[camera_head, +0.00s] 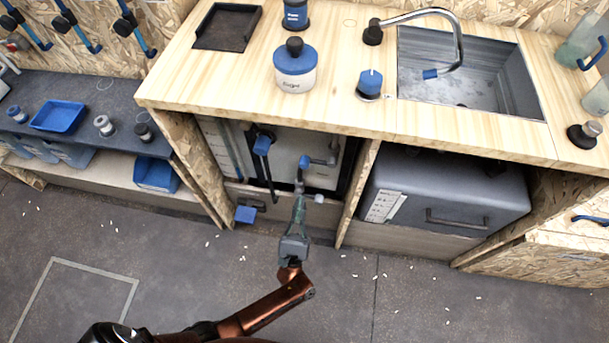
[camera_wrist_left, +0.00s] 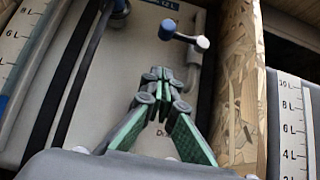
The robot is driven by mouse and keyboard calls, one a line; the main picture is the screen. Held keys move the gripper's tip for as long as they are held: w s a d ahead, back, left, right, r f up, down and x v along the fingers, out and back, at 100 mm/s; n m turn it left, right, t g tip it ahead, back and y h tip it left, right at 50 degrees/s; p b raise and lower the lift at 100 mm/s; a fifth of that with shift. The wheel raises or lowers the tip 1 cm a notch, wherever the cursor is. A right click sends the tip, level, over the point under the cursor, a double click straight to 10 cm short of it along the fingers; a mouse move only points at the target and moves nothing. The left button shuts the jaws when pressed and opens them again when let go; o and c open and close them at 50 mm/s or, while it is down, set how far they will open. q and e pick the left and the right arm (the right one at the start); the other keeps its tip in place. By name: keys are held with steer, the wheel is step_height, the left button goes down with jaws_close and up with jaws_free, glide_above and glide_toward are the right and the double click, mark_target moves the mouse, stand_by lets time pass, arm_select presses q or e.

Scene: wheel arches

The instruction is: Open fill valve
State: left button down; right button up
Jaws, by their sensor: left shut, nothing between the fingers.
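A valve lever with a blue end (camera_head: 304,161) sits on a grey pipe at the front of the tank, in the open bay under the counter. In the left wrist view the lever (camera_wrist_left: 185,36) crosses the pipe top, above the fingertips. I cannot read a label naming it the fill valve. My left gripper (camera_head: 300,192) reaches into the bay just below the lever. In the wrist view its green-padded fingers (camera_wrist_left: 163,78) are shut with nothing between them, apart from the lever. A label starting with D is partly hidden behind them. My right gripper is not in view.
A black hose (camera_head: 270,180) with a blue fitting hangs left of the lever. A wooden divider (camera_head: 356,190) stands close on the right, with a dark grey tank (camera_head: 440,195) beyond. The counter overhangs the bay. White bits litter the open floor.

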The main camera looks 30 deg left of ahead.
arm_select(q)
steer(key=w+a+r, duration=0.1)
steer(key=w+r, duration=0.4)
steer(key=r, duration=0.4)
steer(key=shift+a, duration=0.25)
